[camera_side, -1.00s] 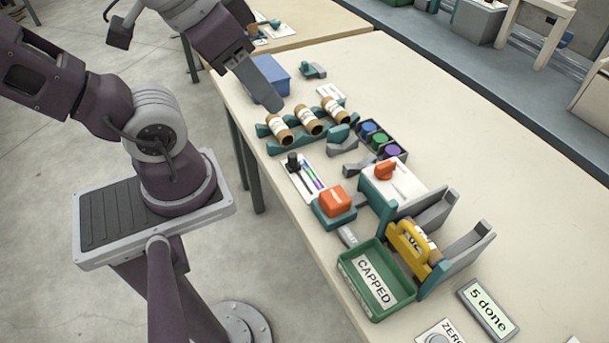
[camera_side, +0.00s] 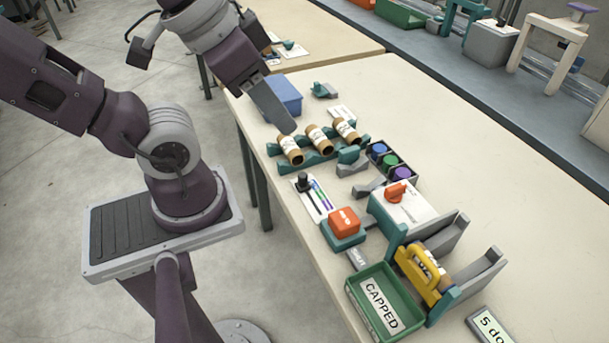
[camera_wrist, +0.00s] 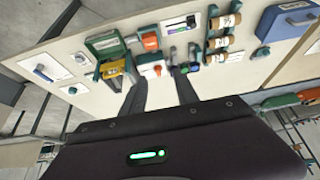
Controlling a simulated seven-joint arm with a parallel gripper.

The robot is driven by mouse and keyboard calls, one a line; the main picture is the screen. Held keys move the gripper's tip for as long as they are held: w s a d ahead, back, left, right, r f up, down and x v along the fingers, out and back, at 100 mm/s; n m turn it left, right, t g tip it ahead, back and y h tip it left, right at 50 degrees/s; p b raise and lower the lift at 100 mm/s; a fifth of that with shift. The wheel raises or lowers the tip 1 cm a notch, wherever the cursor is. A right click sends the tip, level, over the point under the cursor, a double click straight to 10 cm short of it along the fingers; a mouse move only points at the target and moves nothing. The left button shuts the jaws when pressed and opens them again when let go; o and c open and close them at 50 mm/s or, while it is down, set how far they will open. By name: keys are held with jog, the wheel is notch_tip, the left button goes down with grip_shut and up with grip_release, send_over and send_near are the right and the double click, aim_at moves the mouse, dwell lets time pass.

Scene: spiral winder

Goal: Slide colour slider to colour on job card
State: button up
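The colour slider is a white plate (camera_side: 318,201) with a black knob (camera_side: 304,183) at its far left end and coloured lines, green and purple among them, along it. It also shows at the top of the wrist view (camera_wrist: 182,24). A white card (camera_side: 342,113) lies behind the cardboard tubes; I cannot tell whether it is the job card, and its print is unreadable. My gripper (camera_wrist: 159,78) is open and empty, its two fingers apart. In the side view it hangs above the near tubes, behind the slider and clear of it.
Several tubes (camera_side: 318,140) lie in a teal rack behind the slider. An orange-topped block (camera_side: 344,222) stands close in front of it. Colour pots (camera_side: 379,149), a white box with an orange knob (camera_side: 397,193), a yellow-handled winder (camera_side: 418,268) and a green CAPPED tray (camera_side: 355,295) stand nearby.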

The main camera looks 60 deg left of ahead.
dwell(0.6)
